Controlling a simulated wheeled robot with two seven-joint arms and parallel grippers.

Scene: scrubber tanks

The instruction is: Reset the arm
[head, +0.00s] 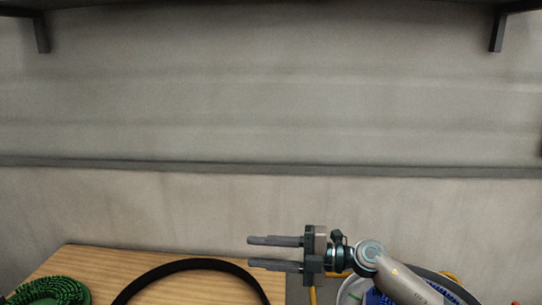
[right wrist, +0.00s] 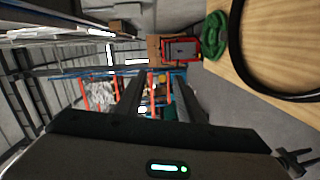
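My right gripper (head: 275,253) is in the lower middle of the head view, with its arm coming in from the lower right. Its two fingers point left and stand apart with nothing between them. It is raised over the right end of a wooden table (head: 105,258). In the right wrist view its two dark fingers (right wrist: 152,100) are parted, with only the distant room between them. My left gripper does not show in the head view.
A black ring-shaped band (head: 195,264) and a green brush-like disc (head: 50,290) lie on the table. At lower right is a pale round container (head: 350,290) with blue material. A grey wall (head: 270,110) stands behind. The right wrist view shows shelving and a red item (right wrist: 182,48).

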